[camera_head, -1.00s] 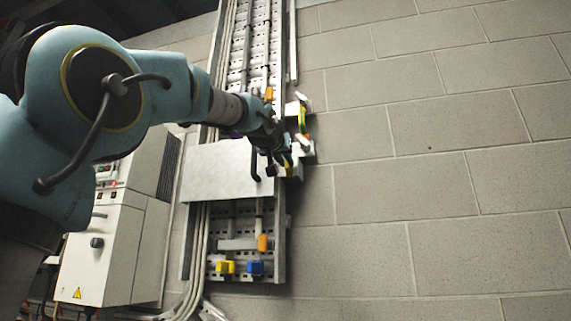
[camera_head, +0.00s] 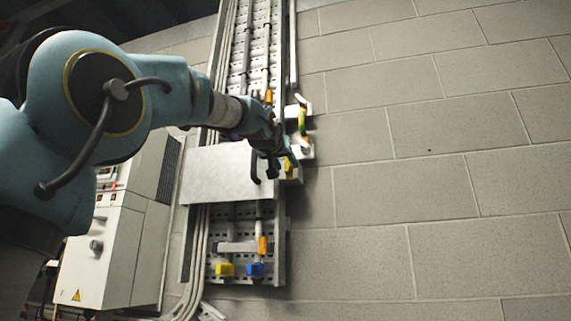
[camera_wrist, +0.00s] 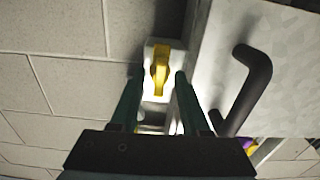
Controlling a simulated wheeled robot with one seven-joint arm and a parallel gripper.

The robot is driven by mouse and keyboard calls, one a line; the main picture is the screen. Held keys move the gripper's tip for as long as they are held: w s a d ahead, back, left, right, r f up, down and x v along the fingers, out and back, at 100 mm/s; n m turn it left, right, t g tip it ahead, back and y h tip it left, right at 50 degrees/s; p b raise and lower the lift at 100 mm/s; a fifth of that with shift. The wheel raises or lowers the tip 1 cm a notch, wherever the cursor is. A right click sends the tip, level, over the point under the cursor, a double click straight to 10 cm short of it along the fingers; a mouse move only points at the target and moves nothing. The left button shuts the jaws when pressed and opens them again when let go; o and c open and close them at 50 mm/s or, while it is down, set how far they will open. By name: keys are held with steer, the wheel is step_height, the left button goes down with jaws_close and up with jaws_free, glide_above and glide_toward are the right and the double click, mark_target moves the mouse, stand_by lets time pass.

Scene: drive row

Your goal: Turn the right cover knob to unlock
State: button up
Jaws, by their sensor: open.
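The right cover knob (camera_wrist: 160,70) is yellow on a white block, beside the right edge of a grey metal cover (camera_head: 222,176). In the wrist view the knob lies just beyond and between the tips of my open gripper (camera_wrist: 155,82), its long side roughly in line with the fingers. Whether a finger touches it cannot be told. In the head view the knob (camera_head: 288,165) shows partly beside my gripper (camera_head: 276,160). The black cover handle (camera_wrist: 250,88) is right of the fingers in the wrist view.
A grey perforated panel (camera_head: 223,247) with yellow and blue parts continues below the cover. A green-yellow part (camera_head: 302,122) on a white block sits just above the knob. A white cabinet (camera_head: 118,245) stands at left. The brick wall (camera_head: 430,160) to the right is bare.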

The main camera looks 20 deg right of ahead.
steer(key=shift+s, duration=0.1)
steer(key=b+v, duration=0.3)
steer(key=v, duration=0.7)
steer(key=shift+s+a, duration=0.25)
